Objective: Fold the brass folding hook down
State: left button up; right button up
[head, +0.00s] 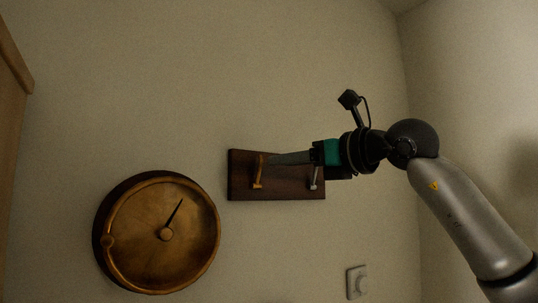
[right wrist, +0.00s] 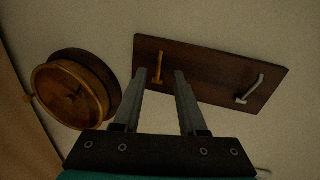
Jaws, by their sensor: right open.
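The brass folding hook (head: 259,175) is on the left part of a dark wooden wall board (head: 285,191). It shows as a slim bar with a short crosspiece at its lower end; how far it stands out from the board is hard to tell. My right gripper (head: 269,159) reaches in from the right, its fingertips by the upper part of the hook. In the right wrist view the open fingers (right wrist: 160,74) are apart, and the brass hook (right wrist: 159,66) shows in the gap between their tips. Whether they touch it cannot be told. My left gripper is out of view.
A silver hook (head: 314,178) is on the right part of the board, below my right gripper. A round brass-coloured clock-like dial (head: 145,240) hangs at lower left. Bare wall lies above the board.

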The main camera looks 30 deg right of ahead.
aim_at(258, 171)
jog(key=p+x, duration=0.1)
jog(key=x, duration=0.4)
jog(key=shift+w, duration=0.1)
grip_shut()
dwell(0.5)
